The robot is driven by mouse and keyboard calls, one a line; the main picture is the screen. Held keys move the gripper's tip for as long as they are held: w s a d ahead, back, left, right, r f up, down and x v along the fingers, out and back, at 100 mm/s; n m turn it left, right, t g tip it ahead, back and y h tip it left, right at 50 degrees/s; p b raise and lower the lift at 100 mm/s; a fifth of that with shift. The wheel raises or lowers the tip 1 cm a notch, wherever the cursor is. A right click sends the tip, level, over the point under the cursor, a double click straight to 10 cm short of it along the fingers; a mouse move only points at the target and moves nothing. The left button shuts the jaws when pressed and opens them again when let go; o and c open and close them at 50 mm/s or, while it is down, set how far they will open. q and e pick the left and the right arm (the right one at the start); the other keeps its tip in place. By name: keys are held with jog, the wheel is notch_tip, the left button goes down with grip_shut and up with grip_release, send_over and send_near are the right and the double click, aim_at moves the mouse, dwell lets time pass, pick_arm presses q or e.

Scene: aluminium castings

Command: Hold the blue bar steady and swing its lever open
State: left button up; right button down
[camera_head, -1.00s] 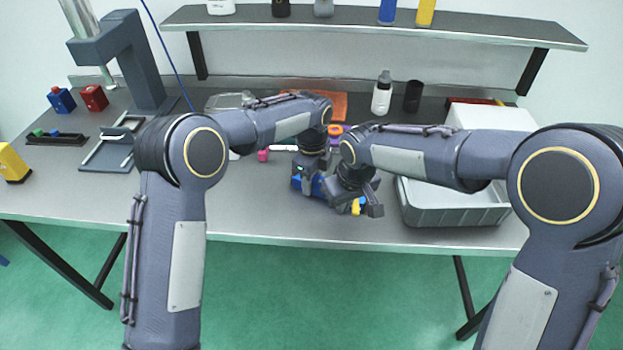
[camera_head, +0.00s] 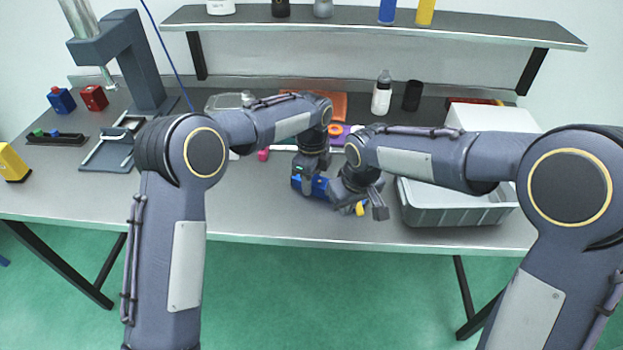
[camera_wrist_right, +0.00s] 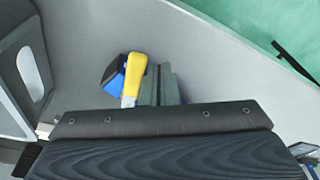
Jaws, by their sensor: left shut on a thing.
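The blue bar (camera_head: 319,187) lies near the front middle of the table, partly hidden by my grippers. My left gripper (camera_head: 306,184) is shut on its left part from above. The yellow lever (camera_head: 360,208) shows at the bar's right end. My right gripper (camera_head: 365,207) is open at that end, with one dark finger just right of the lever. In the right wrist view the yellow lever (camera_wrist_right: 135,76) stands out beside a blue and dark part of the bar (camera_wrist_right: 114,73), with a grey finger close to its right. Whether the finger touches the lever is unclear.
A grey bin (camera_head: 458,211) stands just right of my right gripper. A white bottle (camera_head: 381,94) and a black cup (camera_head: 412,96) stand behind. A small pink object (camera_head: 263,155) lies left of my left gripper.

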pick_arm(q)
jog(key=shift+a+f, duration=0.1)
pick_arm(e)
jog(key=shift+s+d+f, duration=0.25)
jog(key=shift+d+f, duration=0.05)
jog(key=shift+d, duration=0.6)
jog(key=shift+s+d, duration=0.1)
jog(key=shift+d, duration=0.65)
dwell(0.6)
